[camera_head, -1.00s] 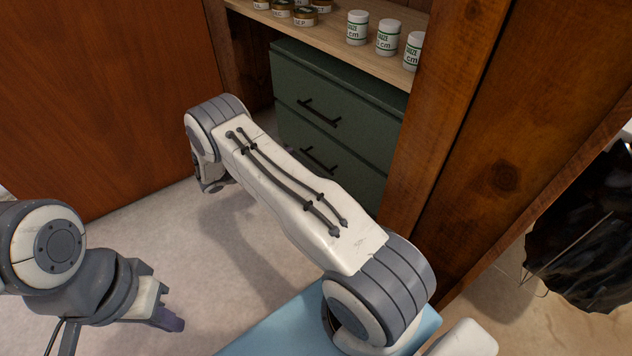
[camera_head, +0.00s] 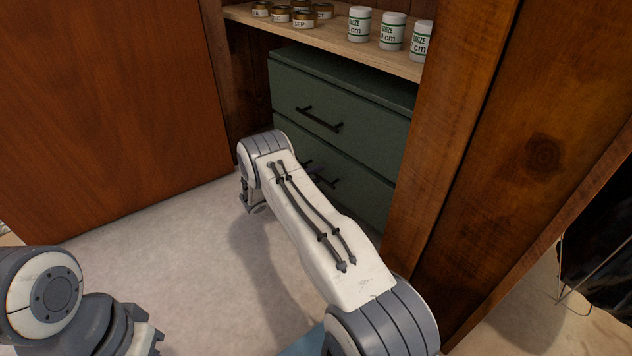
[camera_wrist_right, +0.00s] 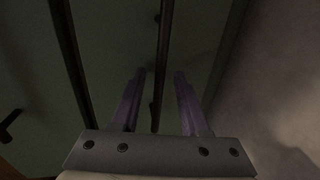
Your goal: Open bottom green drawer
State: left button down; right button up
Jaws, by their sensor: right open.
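The green drawer unit (camera_head: 340,92) stands under the shelf in the head view, with a top drawer and a bottom drawer (camera_head: 358,200), both shut. The bottom drawer's dark bar handle (camera_head: 323,178) is partly hidden by my right arm. In the right wrist view my right gripper (camera_wrist_right: 160,80) is open, with a purple finger on either side of this dark handle (camera_wrist_right: 163,50). I cannot tell whether the fingers touch it. The top drawer's handle (camera_head: 320,119) shows clear of my arm. Only part of my left gripper (camera_head: 148,342) shows at the bottom left, its fingertips out of frame.
A wooden shelf (camera_head: 330,42) above the drawers holds white gauze tubs (camera_head: 392,31) and several gold-lidded jars. A wooden post (camera_head: 440,140) stands close to the right of the drawers. A brown door panel (camera_head: 110,110) is at left. The pale floor before the unit is free.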

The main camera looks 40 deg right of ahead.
jog(key=shift+d, duration=0.35)
grip_shut()
dwell(1.2)
